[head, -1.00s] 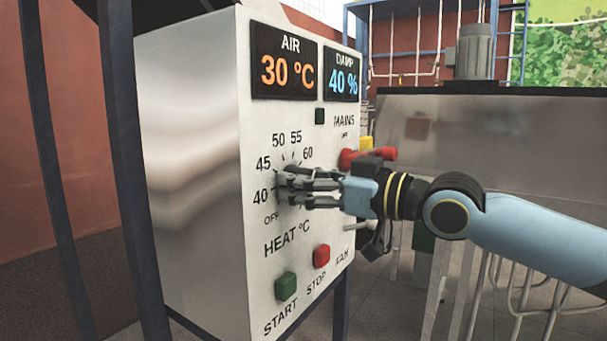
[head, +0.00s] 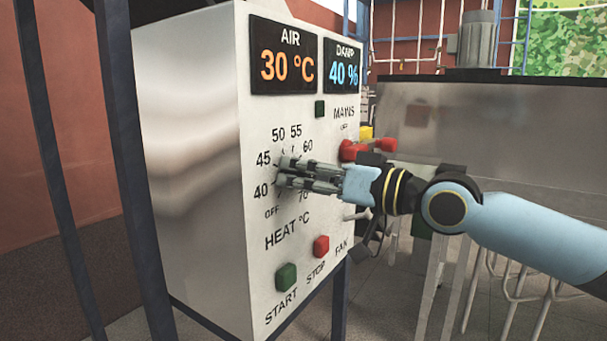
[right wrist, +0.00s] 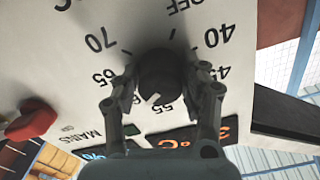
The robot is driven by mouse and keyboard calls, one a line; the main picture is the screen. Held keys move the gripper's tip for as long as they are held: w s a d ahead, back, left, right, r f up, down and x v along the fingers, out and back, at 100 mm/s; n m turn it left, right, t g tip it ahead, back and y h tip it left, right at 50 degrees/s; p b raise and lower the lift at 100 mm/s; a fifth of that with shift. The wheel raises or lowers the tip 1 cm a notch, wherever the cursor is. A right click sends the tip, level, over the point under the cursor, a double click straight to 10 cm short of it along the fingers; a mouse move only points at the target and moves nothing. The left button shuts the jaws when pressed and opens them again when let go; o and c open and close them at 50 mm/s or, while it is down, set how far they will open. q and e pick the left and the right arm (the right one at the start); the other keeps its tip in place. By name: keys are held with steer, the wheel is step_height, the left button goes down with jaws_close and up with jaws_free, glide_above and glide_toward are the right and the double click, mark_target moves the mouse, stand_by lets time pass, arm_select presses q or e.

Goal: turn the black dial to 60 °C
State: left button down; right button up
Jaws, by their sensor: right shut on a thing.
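The black dial (right wrist: 158,72) sits on the white panel inside a ring of heat numbers. My right gripper (head: 284,172) is shut on it, one finger on each side in the right wrist view. In the head view the fingers hide most of the dial. Its white mark, in the right wrist view, points down and slightly left, just past 55 towards the 60 side. The 60 is mostly hidden by a finger there, but the 60 mark (head: 307,146) is clear in the head view. The air display (head: 285,68) reads 30 °C. My left gripper is out of view.
The red mains switch (head: 352,150) is right of the dial, close to my right gripper. Below are a green start button (head: 286,277) and a red stop button (head: 321,246). A dark frame post (head: 128,150) stands at the left.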

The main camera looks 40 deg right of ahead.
mark_target(287, 112)
steer(key=shift+f, duration=0.3)
steer(key=o, duration=1.2)
steer(key=shift+r, duration=0.2)
step_height(287, 112, up, 10)
steer(key=shift+f, duration=0.1)
